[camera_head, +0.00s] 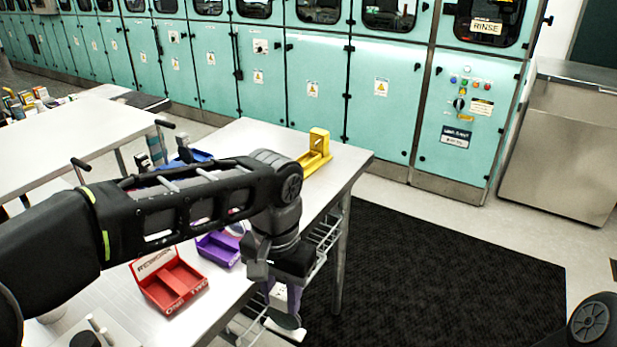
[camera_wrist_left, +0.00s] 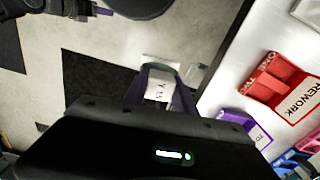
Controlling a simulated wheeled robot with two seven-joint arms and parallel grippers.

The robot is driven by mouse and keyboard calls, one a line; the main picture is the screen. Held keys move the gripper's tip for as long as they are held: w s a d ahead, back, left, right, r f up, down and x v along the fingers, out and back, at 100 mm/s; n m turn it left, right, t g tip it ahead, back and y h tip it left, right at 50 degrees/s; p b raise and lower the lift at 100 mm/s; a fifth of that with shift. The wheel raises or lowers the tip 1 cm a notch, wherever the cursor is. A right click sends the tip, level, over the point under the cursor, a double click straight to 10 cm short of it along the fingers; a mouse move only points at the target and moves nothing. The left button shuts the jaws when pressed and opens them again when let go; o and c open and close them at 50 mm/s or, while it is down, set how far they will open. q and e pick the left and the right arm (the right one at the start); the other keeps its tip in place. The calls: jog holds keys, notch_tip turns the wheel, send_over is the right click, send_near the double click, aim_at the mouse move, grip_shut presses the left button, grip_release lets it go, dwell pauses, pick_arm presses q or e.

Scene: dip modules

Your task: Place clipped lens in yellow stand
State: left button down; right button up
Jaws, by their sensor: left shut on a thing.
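My left gripper (camera_head: 281,301) hangs past the table's right edge, above the floor. Its purple fingers are shut on the clipped lens: a white lettered clip (camera_wrist_left: 158,88) shows between them in the left wrist view. A dark round lens (camera_head: 286,321) shows just below the fingertips in the head view. The yellow stand (camera_head: 319,150) is on the far right end of the table, well beyond the gripper and apart from it. A black part with a purple tip at the top left of the left wrist view may be my right gripper; its jaws are unclear.
A red two-compartment tray (camera_head: 168,284) and a purple tray (camera_head: 219,247) stand on the table. A blue bin (camera_head: 196,156) is partly behind my left arm. Wire shelving (camera_head: 322,238) hangs under the table edge. A black mat (camera_head: 440,270) covers open floor to the right.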

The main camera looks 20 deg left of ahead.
pick_arm(q)
jog(key=w+a+f+n, duration=0.1)
jog(key=w+f, duration=0.3)
jog(key=f, duration=0.9)
jog(key=w+a+f+n, duration=0.1)
jog(key=w+f, duration=0.3)
jog(key=f, duration=1)
jog(key=shift+a, duration=0.7)
jog(key=shift+r, duration=0.1)
